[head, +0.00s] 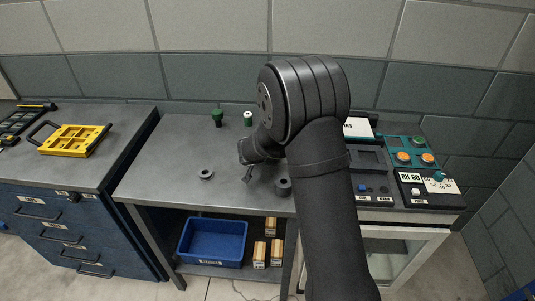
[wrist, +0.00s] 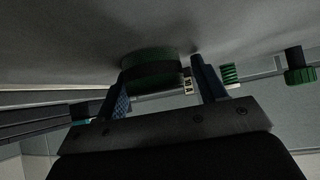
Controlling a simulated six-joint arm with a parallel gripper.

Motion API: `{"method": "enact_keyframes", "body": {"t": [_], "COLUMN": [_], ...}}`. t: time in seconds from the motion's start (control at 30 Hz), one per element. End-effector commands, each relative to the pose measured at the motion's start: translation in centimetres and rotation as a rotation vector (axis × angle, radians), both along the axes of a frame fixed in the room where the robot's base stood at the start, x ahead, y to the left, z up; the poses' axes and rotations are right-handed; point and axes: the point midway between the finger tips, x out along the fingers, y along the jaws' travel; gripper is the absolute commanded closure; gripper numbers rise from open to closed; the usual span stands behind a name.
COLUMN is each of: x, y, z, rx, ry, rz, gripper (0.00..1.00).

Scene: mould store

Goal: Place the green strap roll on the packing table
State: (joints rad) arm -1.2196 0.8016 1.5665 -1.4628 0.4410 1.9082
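The green strap roll (wrist: 152,66) shows in the wrist view as a dark green round piece against a grey surface. It is beyond and between the two fingers of my gripper (wrist: 163,92). The fingers stand apart, and a gap shows between the roll and the right finger; I cannot tell whether the left one touches it. In the head view my arm hides the roll and most of my gripper (head: 248,174), which is low over the middle grey table (head: 160,172). The frames do not tell which table is the packing table.
A dark green knobbed piece (head: 217,117) and a white and green piece (head: 248,119) stand at the table's back. A grey ring (head: 206,174) and a dark cylinder (head: 283,187) are near its front. A control panel (head: 427,183) is right; a yellow case (head: 75,139) is left.

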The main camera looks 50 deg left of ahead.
Motion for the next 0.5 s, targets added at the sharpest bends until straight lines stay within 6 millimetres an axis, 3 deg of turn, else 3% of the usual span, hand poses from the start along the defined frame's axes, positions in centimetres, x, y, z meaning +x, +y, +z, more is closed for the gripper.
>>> {"method": "enact_keyframes", "body": {"t": [0.03, 0.5], "x": [0.28, 0.50], "y": [-0.70, -1.06], "z": [-0.80, -0.95], "rx": [-0.015, -0.019], "ry": [0.005, 0.006], "rz": [-0.012, -0.021], "gripper": [0.25, 0.25]}}
